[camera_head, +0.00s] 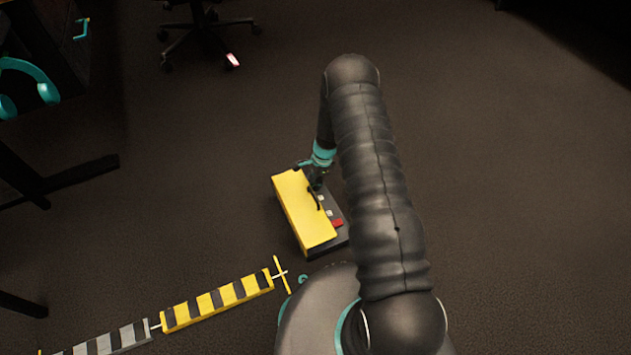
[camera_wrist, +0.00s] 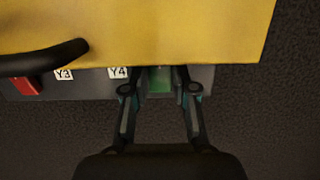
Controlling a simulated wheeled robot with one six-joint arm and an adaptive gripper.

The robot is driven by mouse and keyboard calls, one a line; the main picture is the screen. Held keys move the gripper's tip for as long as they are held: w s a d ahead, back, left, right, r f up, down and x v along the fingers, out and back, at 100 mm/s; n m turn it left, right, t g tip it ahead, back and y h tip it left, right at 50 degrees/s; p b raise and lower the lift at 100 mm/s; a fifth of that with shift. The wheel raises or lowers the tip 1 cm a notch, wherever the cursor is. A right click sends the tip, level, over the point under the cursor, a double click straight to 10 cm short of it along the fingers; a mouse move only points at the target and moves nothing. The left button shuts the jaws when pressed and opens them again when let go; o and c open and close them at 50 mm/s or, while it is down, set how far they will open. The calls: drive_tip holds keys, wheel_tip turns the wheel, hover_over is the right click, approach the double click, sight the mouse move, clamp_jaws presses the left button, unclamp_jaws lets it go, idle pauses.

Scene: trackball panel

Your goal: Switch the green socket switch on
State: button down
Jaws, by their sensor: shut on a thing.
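The green socket switch (camera_wrist: 160,80) sits on the dark front strip of the panel in the wrist view, right of the white Y4 label (camera_wrist: 118,72). The fingers of my gripper (camera_wrist: 160,90) are on either side of it, shut on it. In the head view my gripper (camera_head: 317,180) is at the far end of the yellow panel box (camera_head: 303,212), and the green switch is hidden there. The yellow top (camera_wrist: 190,30) overhangs the strip just beyond the fingertips. I cannot tell the switch's on or off position.
A red switch (camera_wrist: 27,85) and a Y3 label (camera_wrist: 64,74) are farther left on the strip. A yellow-black striped bar (camera_head: 217,300) lies on the floor. The carpet right of the panel is clear.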

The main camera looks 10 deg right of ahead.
drive_tip(key=c, duration=0.9)
unclamp_jaws()
drive_tip(key=shift+r, duration=0.1)
drive_tip(key=v, duration=1.1)
drive_tip(key=shift+r, duration=0.35)
